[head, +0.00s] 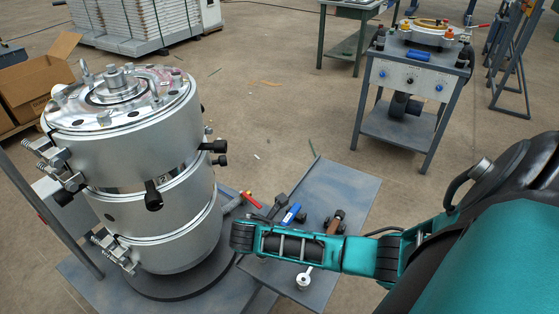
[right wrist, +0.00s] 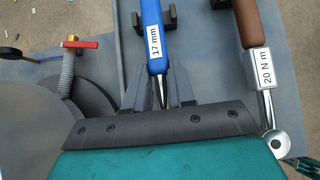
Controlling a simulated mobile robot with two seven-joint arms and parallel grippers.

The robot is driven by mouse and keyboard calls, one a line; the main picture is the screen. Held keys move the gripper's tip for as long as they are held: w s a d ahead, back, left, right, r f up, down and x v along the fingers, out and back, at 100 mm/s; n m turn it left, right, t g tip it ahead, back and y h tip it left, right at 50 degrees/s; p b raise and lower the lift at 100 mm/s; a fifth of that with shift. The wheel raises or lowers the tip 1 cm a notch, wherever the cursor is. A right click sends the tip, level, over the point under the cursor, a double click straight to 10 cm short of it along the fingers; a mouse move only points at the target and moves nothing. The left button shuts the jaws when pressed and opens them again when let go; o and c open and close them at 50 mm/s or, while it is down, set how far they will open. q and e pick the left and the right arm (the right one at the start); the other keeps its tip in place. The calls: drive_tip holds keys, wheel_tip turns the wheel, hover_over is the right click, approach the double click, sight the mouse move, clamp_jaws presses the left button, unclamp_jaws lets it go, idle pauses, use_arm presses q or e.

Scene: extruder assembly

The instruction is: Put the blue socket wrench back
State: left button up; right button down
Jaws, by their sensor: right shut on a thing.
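The blue socket wrench (right wrist: 154,40), labelled 17 mm, shows in the right wrist view with its handle between two black holder prongs (right wrist: 169,18). I cannot tell whether it rests in them. Its blue handle (head: 292,213) also shows in the head view, above the grey side table. My right gripper (right wrist: 162,90) is shut on the wrench's narrow metal shaft, just below the handle. In the head view my teal right arm hides these fingers and the wrench's lower part. My left gripper is in neither view.
A brown-handled torque wrench (right wrist: 247,25), labelled 20 N m, lies close to the right. The large silver extruder cylinder (head: 150,140) stands to the left. A red-handled valve (right wrist: 80,44) and hose are beside it. The grey side table (head: 345,190) has free room at its back.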

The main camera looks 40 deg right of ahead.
drive_tip(key=shift+f+b, duration=0.45)
drive_tip(key=shift+f, duration=0.5)
idle(0.3)
drive_tip(key=c, duration=0.9)
unclamp_jaws()
drive_tip(key=shift+o, duration=0.2)
drive_tip(key=p+v, duration=0.3)
drive_tip(key=v, duration=1)
drive_tip(key=shift+f, duration=0.1)
